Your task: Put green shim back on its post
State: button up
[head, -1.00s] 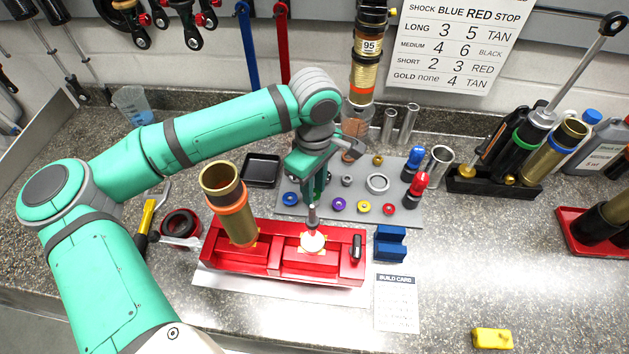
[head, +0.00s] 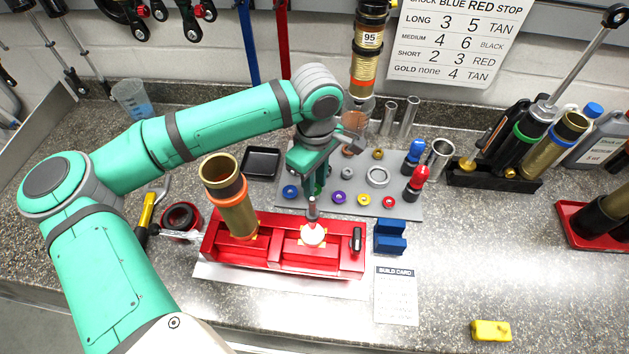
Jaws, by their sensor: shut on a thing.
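My gripper (head: 314,188) is low over the grey shim mat (head: 405,211), in the gap between the blue shim (head: 290,192) and the purple shim (head: 340,198). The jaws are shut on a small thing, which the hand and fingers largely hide. No green shim shows lying free on the mat. The post under the gripper is hidden, so I cannot tell whether the held piece touches it. A yellow shim (head: 363,199) and a red shim (head: 389,202) sit farther right in the same row.
In front of the gripper stands a red fixture (head: 275,263) with a gold tube (head: 230,200) and an upright shaft on a white disc (head: 313,235). A black tray (head: 262,163) is behind left. Red and blue bottles (head: 415,184) stand at the mat's right.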

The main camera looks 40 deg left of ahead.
jog(key=shift+f, duration=0.95)
dwell(0.9)
jog(key=o, duration=1)
notch_tip(320, 180, up, 11)
jog(key=shift+w+f, duration=0.1)
jog(key=shift+w, duration=0.1)
